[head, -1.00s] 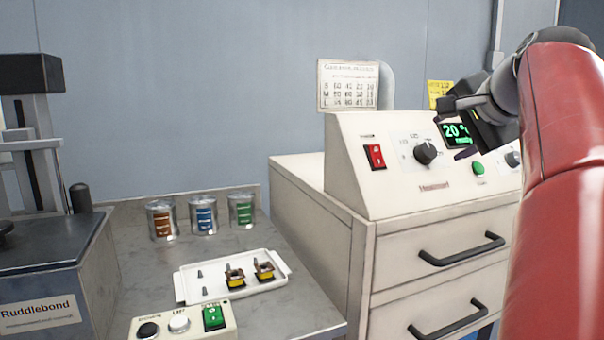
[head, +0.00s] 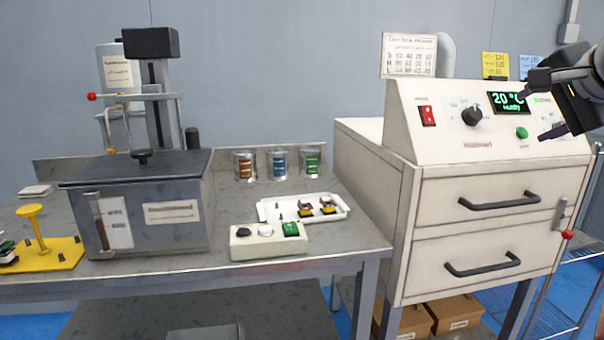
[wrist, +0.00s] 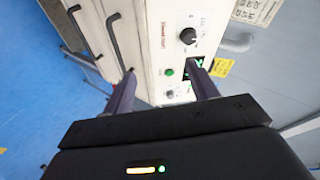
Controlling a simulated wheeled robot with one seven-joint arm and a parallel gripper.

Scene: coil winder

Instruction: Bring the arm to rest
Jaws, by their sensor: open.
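My gripper (head: 533,116) is at the right edge of the head view, in front of the upper right of the white oven cabinet (head: 400,200). Its two dark fingers are apart, with nothing between them. In the wrist view my gripper (wrist: 165,90) is also open and empty, and its fingers point at the cabinet's control panel (wrist: 165,45). Most of my arm is outside the head view.
A grey bench holds a dark tank machine (head: 150,220), three cans (head: 278,163), a white tray (head: 268,212) with two coils, a button box (head: 268,243) and a yellow stand (head: 45,250). The cabinet has two drawers with black handles (head: 500,201). Blue floor (wrist: 40,110) lies open beside it.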

